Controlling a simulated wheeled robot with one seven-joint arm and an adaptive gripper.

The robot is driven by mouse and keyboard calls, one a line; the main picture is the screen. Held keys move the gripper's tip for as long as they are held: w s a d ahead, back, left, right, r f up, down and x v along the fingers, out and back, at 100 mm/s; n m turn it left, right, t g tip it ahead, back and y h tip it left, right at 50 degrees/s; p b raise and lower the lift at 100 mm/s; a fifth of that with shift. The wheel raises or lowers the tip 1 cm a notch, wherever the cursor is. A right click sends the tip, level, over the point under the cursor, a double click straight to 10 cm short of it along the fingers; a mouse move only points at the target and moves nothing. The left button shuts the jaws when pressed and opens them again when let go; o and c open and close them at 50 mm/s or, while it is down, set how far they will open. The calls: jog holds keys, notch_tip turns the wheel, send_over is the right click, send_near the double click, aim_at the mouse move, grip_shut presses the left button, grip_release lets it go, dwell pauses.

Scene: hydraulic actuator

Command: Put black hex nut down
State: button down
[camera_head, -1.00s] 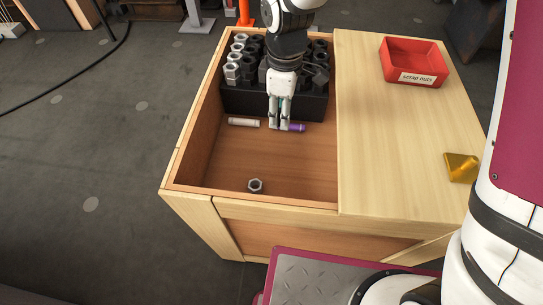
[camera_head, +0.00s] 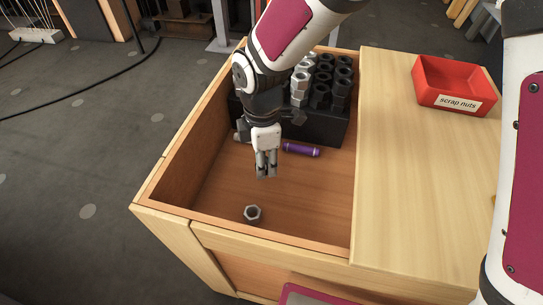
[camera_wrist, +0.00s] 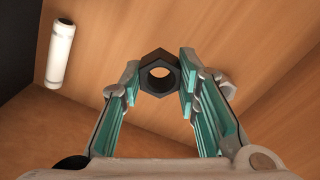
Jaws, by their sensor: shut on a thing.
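The black hex nut (camera_wrist: 147,72) sits between the fingertips of my gripper (camera_wrist: 159,80) in the wrist view, its hole facing the camera. In the head view my gripper (camera_head: 266,174) points down inside the wooden crate (camera_head: 228,226), over its bare floor. The fingers are shut on the nut, which is hardly visible there. How high it is above the floor is hard to tell. A grey hex nut (camera_head: 252,213) lies on the crate floor in front of my gripper.
A black rack (camera_head: 320,125) of grey and black nuts stands at the crate's back. A purple cylinder (camera_head: 301,150) and a white cylinder (camera_wrist: 60,52) lie before it. The crate's front right floor is clear.

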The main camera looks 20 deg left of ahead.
aim_at(265, 182)
jog(key=shift+f+b, duration=0.9)
jog(key=shift+f, duration=1.5)
jog(key=shift+f, duration=0.2)
jog(key=c, duration=1.2)
grip_release()
jog(key=shift+r, duration=0.1)
notch_tip(265, 182, up, 12)
jog(key=p, duration=0.4)
jog(key=shift+r, duration=0.1)
